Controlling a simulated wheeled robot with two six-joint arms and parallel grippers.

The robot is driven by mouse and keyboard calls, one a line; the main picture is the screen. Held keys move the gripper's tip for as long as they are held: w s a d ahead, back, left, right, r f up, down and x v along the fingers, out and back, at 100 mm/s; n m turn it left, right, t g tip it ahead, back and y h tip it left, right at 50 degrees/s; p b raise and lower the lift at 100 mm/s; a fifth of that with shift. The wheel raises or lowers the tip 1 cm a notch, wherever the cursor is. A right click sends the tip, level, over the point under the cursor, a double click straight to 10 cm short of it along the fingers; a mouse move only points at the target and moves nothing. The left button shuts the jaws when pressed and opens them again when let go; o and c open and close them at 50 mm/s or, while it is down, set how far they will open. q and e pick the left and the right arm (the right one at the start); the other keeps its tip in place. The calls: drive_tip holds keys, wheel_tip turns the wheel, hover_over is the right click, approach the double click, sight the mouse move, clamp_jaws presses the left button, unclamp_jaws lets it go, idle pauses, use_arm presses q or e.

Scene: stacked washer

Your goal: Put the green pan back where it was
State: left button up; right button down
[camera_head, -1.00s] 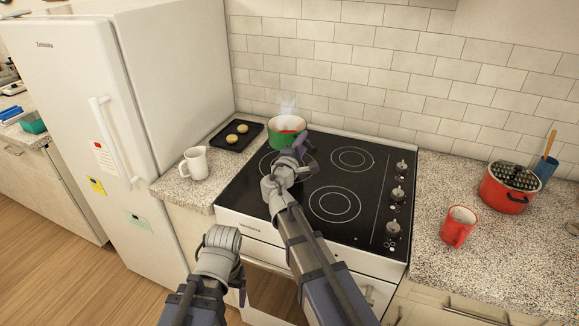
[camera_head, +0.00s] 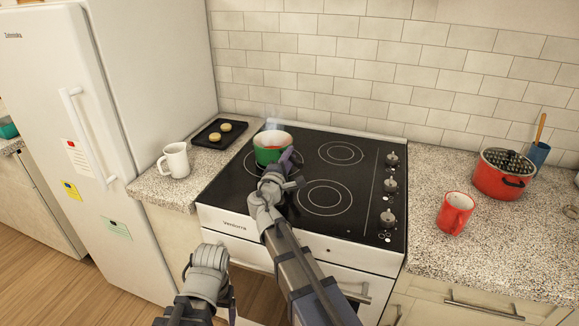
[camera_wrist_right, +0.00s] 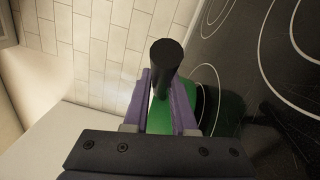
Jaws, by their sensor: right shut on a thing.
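The green pan (camera_head: 270,155), with red contents, is over the back left part of the black stove top (camera_head: 300,222). My right gripper (camera_head: 290,160) is shut on its dark handle (camera_wrist_right: 166,62); in the right wrist view the purple fingers lie on both sides of the handle. The pan's green side (camera_wrist_right: 160,115) shows behind the fingers. I cannot tell whether the pan's base touches the glass. A ring of the left burner partly shows beside and in front of the pan. My left gripper (camera_head: 233,308) is low in front of the stove, its fingers mostly hidden.
A black tray with cookies (camera_head: 208,137) and a white mug (camera_head: 175,160) stand left of the stove. A red mug (camera_head: 455,213) and a red pot (camera_head: 497,178) stand on the right counter. The right burners are bare. Knobs (camera_head: 390,186) line the stove's right side.

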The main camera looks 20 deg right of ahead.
use_arm(q)
drive_tip(key=shift+f, duration=0.55)
use_arm(e)
drive_tip(key=shift+f, duration=0.55)
use_arm(q)
drive_tip(key=shift+f, duration=0.1)
use_arm(e)
drive_tip(key=shift+f+b, duration=0.2)
drive_tip(key=shift+b, duration=0.15)
drive_tip(key=c, duration=0.7)
unclamp_jaws()
drive_tip(key=shift+r, duration=0.1)
drive_tip(key=shift+r+p, duration=0.2)
drive_tip(key=shift+p, duration=0.1)
drive_tip(key=v, duration=1.2)
drive_tip(key=shift+s+b, duration=0.1)
drive_tip(key=shift+b, duration=0.25)
use_arm(q)
drive_tip(key=shift+f, duration=0.2)
